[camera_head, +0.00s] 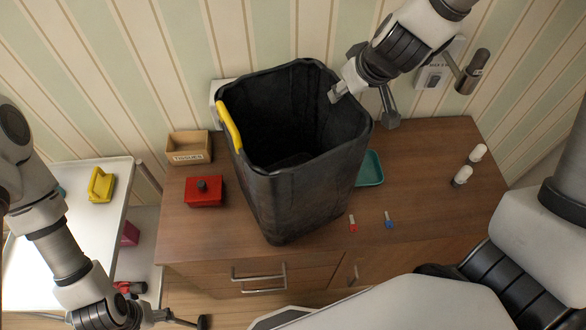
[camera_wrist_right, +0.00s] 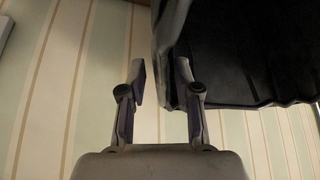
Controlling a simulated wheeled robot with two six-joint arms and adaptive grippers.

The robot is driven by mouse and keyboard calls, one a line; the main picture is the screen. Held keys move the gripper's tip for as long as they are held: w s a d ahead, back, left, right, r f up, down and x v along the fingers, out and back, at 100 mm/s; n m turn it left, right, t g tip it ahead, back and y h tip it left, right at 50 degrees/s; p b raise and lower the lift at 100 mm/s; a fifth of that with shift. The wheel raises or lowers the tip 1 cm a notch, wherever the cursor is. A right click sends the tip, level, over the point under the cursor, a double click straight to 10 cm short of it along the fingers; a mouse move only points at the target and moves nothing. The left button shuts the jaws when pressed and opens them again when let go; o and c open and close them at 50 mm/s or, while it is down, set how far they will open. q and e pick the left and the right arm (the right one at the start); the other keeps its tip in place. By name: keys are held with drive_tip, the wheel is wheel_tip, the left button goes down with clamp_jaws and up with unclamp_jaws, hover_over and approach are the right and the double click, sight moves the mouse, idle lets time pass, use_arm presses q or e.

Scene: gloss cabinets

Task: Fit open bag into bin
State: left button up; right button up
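A tall black open-topped bin (camera_head: 305,200) stands on the wooden cabinet top, with a yellow piece (camera_head: 229,126) on its left rim. Dark, slightly wrinkled material lines its mouth; I cannot tell bag from bin wall there. My right gripper (camera_head: 362,106) is at the bin's back right rim, one finger over the inside and one outside. In the right wrist view the two fingers (camera_wrist_right: 161,78) stand apart, with the dark rim close to the right one; contact is unclear. My left gripper (camera_head: 172,317) is low at the bottom left, away from the bin, its fingers partly out of view.
A white cart (camera_head: 45,265) with a yellow object (camera_head: 101,185) stands left. A striped wall is close behind.

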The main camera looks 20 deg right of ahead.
drive_tip(key=x, duration=0.2)
drive_tip(key=shift+w+f, duration=0.15)
drive_tip(key=shift+w, duration=0.15)
drive_tip(key=shift+s+a, duration=0.1)
drive_tip(key=shift+s, duration=0.05)
clamp_jaws()
drive_tip(key=shift+s, duration=0.1)
